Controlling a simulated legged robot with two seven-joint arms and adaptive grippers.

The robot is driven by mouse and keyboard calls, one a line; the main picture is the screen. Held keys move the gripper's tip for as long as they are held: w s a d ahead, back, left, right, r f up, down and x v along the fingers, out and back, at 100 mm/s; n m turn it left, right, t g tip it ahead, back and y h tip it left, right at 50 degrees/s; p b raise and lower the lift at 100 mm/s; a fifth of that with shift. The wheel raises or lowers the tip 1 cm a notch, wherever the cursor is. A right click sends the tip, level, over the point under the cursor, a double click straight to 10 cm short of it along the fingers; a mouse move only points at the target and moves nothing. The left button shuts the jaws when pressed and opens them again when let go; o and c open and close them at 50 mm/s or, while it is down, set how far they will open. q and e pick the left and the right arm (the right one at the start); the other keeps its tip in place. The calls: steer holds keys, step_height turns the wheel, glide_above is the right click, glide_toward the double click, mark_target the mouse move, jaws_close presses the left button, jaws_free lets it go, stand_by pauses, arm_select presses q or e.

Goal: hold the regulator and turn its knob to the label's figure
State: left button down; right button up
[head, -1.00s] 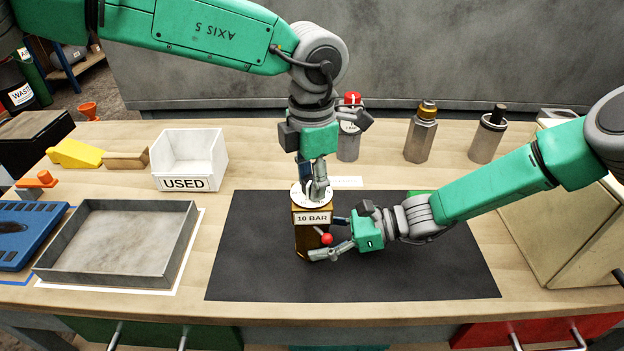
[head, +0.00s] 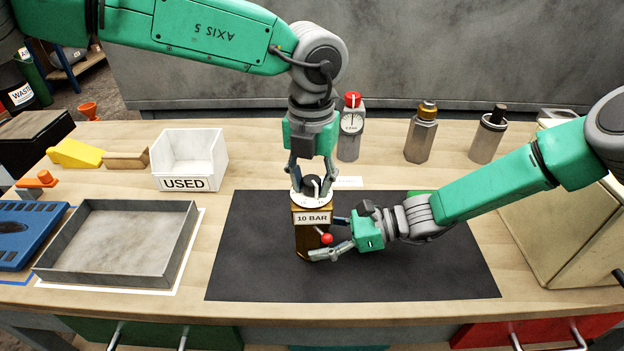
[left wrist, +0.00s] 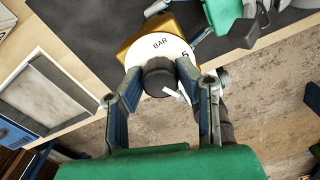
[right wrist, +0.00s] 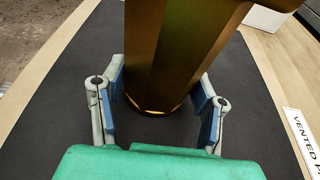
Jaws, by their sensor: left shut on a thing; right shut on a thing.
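The regulator (head: 307,238) stands upright on the black mat, a brass-coloured body with a "10 BAR" label (head: 313,218) on its front. A white dial (left wrist: 160,50) on top shows "BAR" and a 5. My left gripper (head: 313,184) points down from above, shut on the black knob (left wrist: 158,75), one finger on each side. The knob's white pointer (left wrist: 177,92) shows; the figure it points at is not readable. My right gripper (head: 331,238) comes in from the right, shut on the regulator's body (right wrist: 170,50) low down.
The black mat (head: 420,270) is otherwise clear. A grey tray (head: 60,262) and a white "USED" bin (head: 185,184) stand left. A red-topped gauge bottle (head: 351,140) and two metal canisters (head: 420,140) stand behind. A beige box (head: 545,225) is at right.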

mark_target(312, 179)
arm_select(q)
steer(key=shift+w+n, duration=0.1)
steer(key=shift+n, duration=0.4)
steer(key=c, duration=1.2)
jaws_free()
steer(key=shift+o, duration=0.2)
steer(key=shift+r, duration=0.1)
step_height(312, 179, up, 12)
arm_select(e)
steer(key=o, duration=1.1)
